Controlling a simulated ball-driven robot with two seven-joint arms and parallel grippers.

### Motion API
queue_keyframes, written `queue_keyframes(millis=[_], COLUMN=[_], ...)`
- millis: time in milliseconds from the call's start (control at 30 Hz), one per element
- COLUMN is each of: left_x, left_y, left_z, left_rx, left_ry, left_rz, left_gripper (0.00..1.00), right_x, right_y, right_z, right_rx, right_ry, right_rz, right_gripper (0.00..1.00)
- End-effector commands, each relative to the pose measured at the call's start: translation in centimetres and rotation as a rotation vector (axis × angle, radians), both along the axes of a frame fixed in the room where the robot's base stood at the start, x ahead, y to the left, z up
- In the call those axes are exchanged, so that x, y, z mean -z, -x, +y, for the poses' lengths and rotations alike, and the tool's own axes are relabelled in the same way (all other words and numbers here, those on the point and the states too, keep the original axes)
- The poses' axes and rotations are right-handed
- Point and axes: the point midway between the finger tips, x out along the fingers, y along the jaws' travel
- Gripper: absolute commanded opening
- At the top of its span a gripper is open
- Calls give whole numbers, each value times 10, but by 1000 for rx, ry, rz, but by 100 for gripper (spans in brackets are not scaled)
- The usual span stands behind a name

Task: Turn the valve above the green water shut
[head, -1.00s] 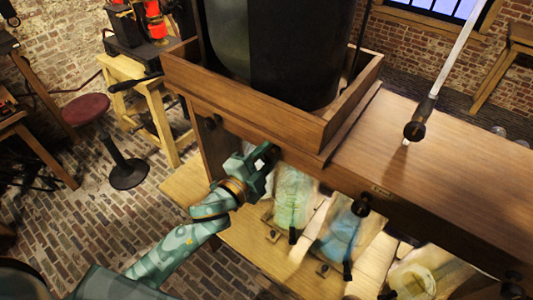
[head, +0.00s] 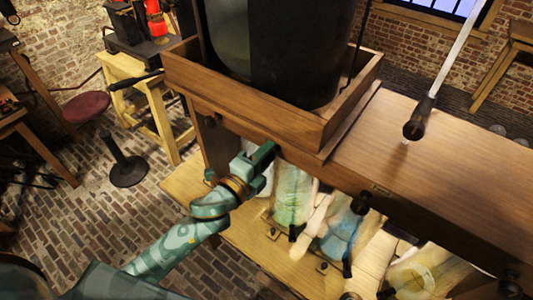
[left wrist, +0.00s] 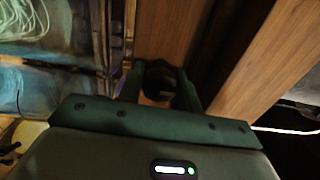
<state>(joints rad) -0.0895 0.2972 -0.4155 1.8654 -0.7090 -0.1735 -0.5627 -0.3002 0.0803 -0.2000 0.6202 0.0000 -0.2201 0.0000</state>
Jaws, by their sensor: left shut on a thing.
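A jar of green water (head: 293,195) stands below the front of the wooden bench. My left gripper (head: 268,154) is at the bench front just above and left of that jar. It is shut on a dark round valve, which its fingers hide in the head view. In the left wrist view the black valve (left wrist: 160,82) shows between the two fingers, against the wood. My right gripper is not in view.
A jar of blue water (head: 338,236) and a yellowish jar (head: 414,281) stand further right. Another black valve (head: 362,203) is on the bench front above the blue jar. A large dark vessel (head: 285,50) stands in a wooden tray (head: 250,118) above my gripper.

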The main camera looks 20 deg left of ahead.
Motion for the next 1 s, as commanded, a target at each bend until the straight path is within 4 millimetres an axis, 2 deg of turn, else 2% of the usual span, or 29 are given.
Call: queue_keyframes(millis=[200, 233, 300, 767, 867, 1000], left_x=[1, 1, 1, 0, 1, 2], left_y=[0, 0, 0, 0, 0, 0], left_z=[0, 0, 0, 0, 0, 0], left_rx=[0, 0, 0, 0, -1, -1], left_ry=[-3, -2, -2, 8, 81, 364], left_rz=[2, 2, 2, 3, 29, 131], left_gripper=[12, 37, 56, 56, 56, 56], right_x=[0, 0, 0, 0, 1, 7], right_y=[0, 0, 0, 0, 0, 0], right_z=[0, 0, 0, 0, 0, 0], right_rx=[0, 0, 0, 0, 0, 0], right_ry=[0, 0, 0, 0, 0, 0], right_rz=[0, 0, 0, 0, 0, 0], right_gripper=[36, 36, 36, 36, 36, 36])
